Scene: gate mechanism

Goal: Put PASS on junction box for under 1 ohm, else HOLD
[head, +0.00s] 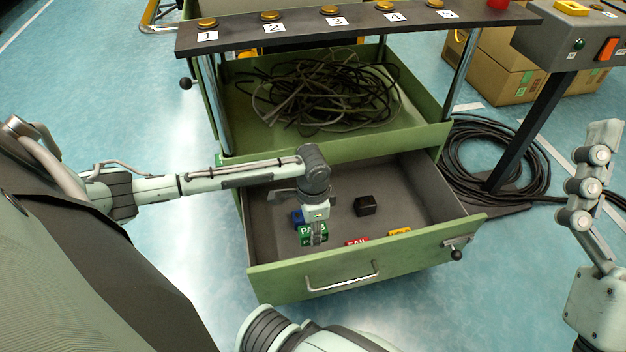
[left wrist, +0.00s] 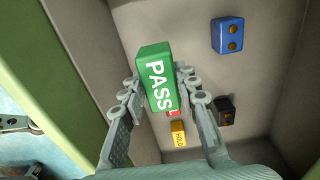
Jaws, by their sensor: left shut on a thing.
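My left gripper (head: 314,238) is shut on a green block marked PASS (head: 306,231), inside the open drawer area near its front. In the left wrist view the fingers (left wrist: 160,95) clasp the PASS block (left wrist: 155,72) from both sides. A red FAIL block (head: 356,242) and a yellow HOLD block (head: 400,232) lie near the drawer's front wall. A blue block (head: 297,217) and a black block (head: 366,206) lie further back; in the wrist view both have gold studs. I cannot tell which thing is the junction box. My right gripper (head: 592,185) is at the right edge, apart from everything.
The green drawer (head: 285,285) has a front handle and a knob. Above it, a green tray (head: 240,125) holds tangled cable. A dark shelf (head: 240,38) carries several numbered buttons. A grey control box (head: 565,45) stands upper right, with coiled cable on the floor (head: 490,160).

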